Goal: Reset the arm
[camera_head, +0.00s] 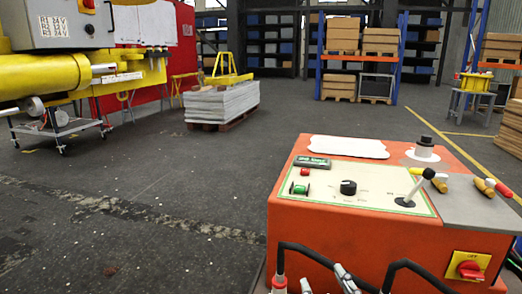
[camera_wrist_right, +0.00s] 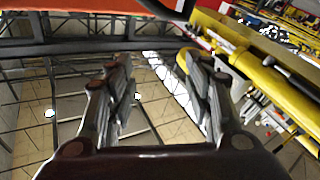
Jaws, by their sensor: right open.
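The orange control box (camera_head: 330,235) stands at the lower right of the head view. Its cream panel carries a black-knobbed lever (camera_head: 415,188), tilted to the upper right, a black rotary knob (camera_head: 348,187), a green button (camera_head: 300,188) and a red button (camera_head: 305,172). A yellow boom arm (camera_head: 35,75) enters at the upper left. My right gripper (camera_wrist_right: 158,65) shows in the right wrist view, fingers apart with nothing between them. A yellow structure (camera_wrist_right: 245,65) lies behind its right finger. My left gripper is not in view.
A red-yellow switch (camera_head: 470,268) and black cables (camera_head: 310,255) are on the box front. A grey stack (camera_head: 222,102) sits on a pallet beyond open dark floor (camera_head: 150,190). Shelves (camera_head: 360,60) with boxes stand at the back. A wheeled trolley (camera_head: 60,135) is at left.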

